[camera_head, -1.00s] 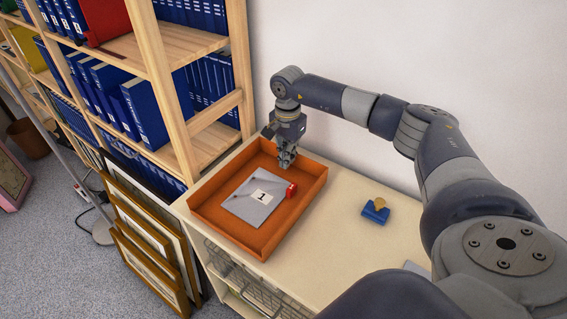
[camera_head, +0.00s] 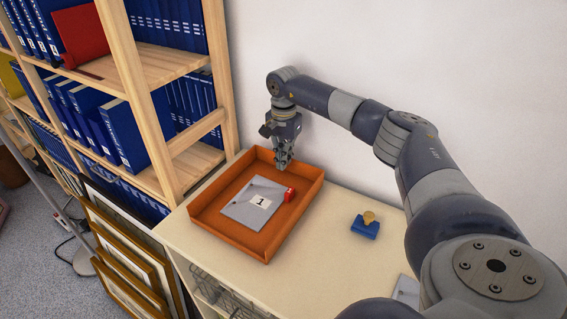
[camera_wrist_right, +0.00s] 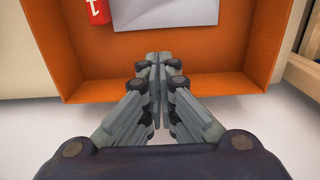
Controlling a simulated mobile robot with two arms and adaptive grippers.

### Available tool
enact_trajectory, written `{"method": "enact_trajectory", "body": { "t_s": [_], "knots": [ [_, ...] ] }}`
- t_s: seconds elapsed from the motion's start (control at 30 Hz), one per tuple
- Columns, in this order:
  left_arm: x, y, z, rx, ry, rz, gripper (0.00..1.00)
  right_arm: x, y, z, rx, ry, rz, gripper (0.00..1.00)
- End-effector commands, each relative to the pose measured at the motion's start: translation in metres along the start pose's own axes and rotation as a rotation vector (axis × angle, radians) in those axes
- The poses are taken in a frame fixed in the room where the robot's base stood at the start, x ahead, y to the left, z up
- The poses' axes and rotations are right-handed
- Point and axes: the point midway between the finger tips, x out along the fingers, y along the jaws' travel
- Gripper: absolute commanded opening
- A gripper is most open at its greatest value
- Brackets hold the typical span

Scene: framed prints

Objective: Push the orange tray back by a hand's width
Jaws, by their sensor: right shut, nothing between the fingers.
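The orange tray (camera_head: 228,240) lies on the cream cabinet top, with bare top showing in front of it. My right gripper (camera_head: 283,165) is shut and empty, pointing down at the tray's back wall. Its fingertips show on the inner side of that wall; contact itself cannot be made out. The right wrist view shows the shut fingers (camera_wrist_right: 160,62) over the tray (camera_wrist_right: 225,62). My left gripper is out of view.
A wooden bookshelf (camera_head: 160,70) with blue binders stands close left of the tray. The wall (camera_head: 400,80) is behind. A blue stamp (camera_head: 364,228) stands on the cabinet top (camera_head: 320,250) to the right. Framed prints (camera_head: 125,260) lean at the lower left.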

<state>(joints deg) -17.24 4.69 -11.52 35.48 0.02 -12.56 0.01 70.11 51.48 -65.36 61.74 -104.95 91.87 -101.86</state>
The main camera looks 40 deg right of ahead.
Motion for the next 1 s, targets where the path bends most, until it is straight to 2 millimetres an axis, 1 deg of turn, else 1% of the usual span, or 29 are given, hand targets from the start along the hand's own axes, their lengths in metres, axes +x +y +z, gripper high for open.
{"method": "enact_trajectory", "body": {
  "t_s": [0.03,0.1,0.3,0.4,0.5,0.67,1.0],
  "knots": [
    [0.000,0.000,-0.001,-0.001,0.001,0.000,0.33,-0.012,-0.001,-0.001,0.000,0.002,-0.005,0.00],
    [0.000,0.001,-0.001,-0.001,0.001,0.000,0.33,-0.028,-0.001,-0.001,0.000,0.002,-0.006,0.00],
    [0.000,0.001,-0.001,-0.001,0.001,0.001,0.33,-0.070,-0.001,-0.001,0.000,0.001,-0.005,0.00],
    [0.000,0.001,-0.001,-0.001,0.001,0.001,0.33,-0.085,-0.001,0.000,0.000,0.001,-0.004,0.00],
    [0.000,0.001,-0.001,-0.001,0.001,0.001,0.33,-0.096,-0.001,0.000,0.000,0.001,-0.003,0.00],
    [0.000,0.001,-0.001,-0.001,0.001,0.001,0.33,-0.102,0.000,0.000,0.000,0.000,-0.001,0.00],
    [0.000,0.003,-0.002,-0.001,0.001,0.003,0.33,-0.102,0.000,0.000,-0.001,0.000,-0.001,0.00]
  ]
}}
